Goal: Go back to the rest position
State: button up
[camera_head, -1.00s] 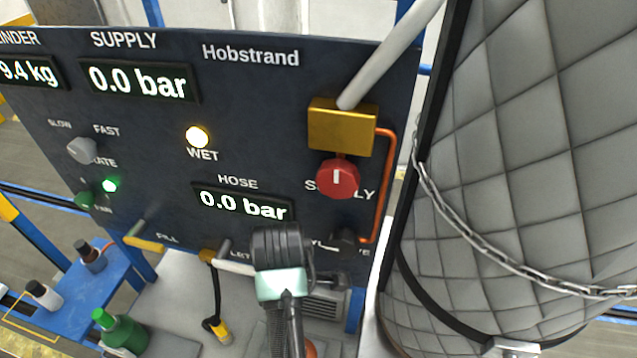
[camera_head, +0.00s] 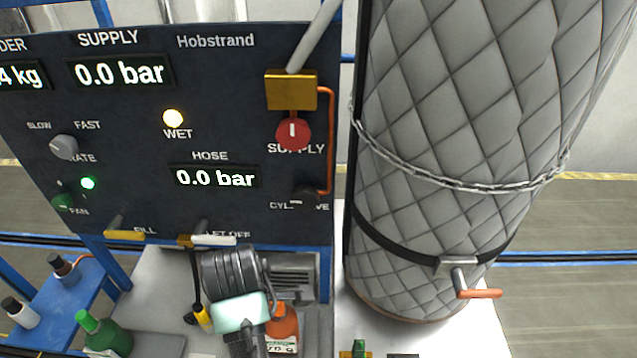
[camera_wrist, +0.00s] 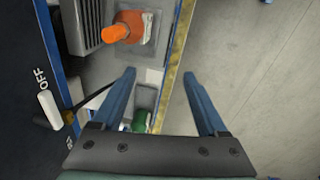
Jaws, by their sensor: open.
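My gripper (camera_wrist: 158,95) is open in the wrist view, its two blue fingers apart with nothing between them. In the head view my arm shows in front of the lower part of the dark Hobstrand panel (camera_head: 110,195), and my fingers cannot be made out there. In the wrist view an orange bottle (camera_wrist: 128,27) stands beyond the fingers, apart from them. In the head view this orange bottle (camera_head: 283,330) is partly hidden behind my arm.
A chained, grey quilted cylinder (camera_head: 450,120) stands right of the panel. Levers, including the white LET OFF handle (camera_head: 214,240), stick out from the panel. A green bottle (camera_head: 103,335) and a blue side shelf (camera_head: 50,320) are at lower left.

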jog(key=w+r+m+t+y+b, duration=0.1)
jog(key=w+r+m+t+b, duration=0.3)
jog(key=w+r+t, duration=0.45)
jog(key=w+d+r+m+t+b, duration=0.2)
jog(key=r+m+b, duration=0.1)
jog(key=r, duration=0.3)
jog(key=w+d+r+m+t+b, duration=0.1)
jog(key=w+r+m+t+b, duration=0.15)
jog(key=r, duration=0.35)
jog(key=s+d+r+m+t+b, duration=0.3)
jog(key=s+r+t, duration=0.3)
jog(key=r, duration=0.5)
jog(key=s+d+r+m+t+h+b, duration=0.1)
jog(key=s+d+r+m+t+b, duration=0.2)
jog(key=s+r+m+t, duration=0.3)
jog(key=s+d+r, duration=0.1)
jog(key=s+r, duration=0.3)
jog(key=r, duration=0.1)
jog(key=shift+d+t, duration=0.35)
jog(key=shift+t, duration=0.05)
